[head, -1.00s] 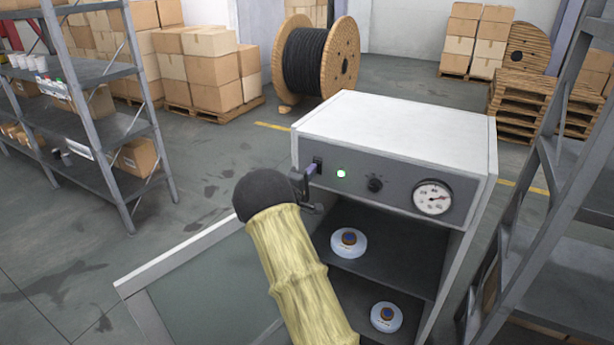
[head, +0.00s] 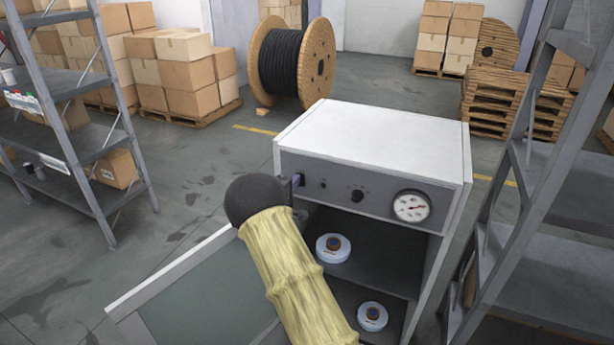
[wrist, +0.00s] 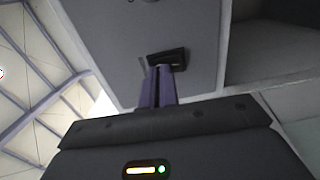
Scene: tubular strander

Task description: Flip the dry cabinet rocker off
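The dry cabinet (head: 385,135) is white with a grey control panel (head: 375,200). The black rocker (wrist: 178,56) shows in the wrist view at the tips of my gripper's fingers (wrist: 165,72). The two purple fingers are together, with no object seen between them, and appear to touch the rocker. In the head view my gripper (head: 297,183) is at the panel's left end and mostly covers the rocker. The indicator lamp (head: 323,184) right of it is dark. The rocker's exact tilt is hard to tell.
A black knob (head: 357,195) and a round gauge (head: 411,206) sit further right on the panel. The cabinet door (head: 125,310) stands open below my arm. Two white round items lie on the cabinet's shelves. Metal racks stand left (head: 90,140) and right (head: 560,200).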

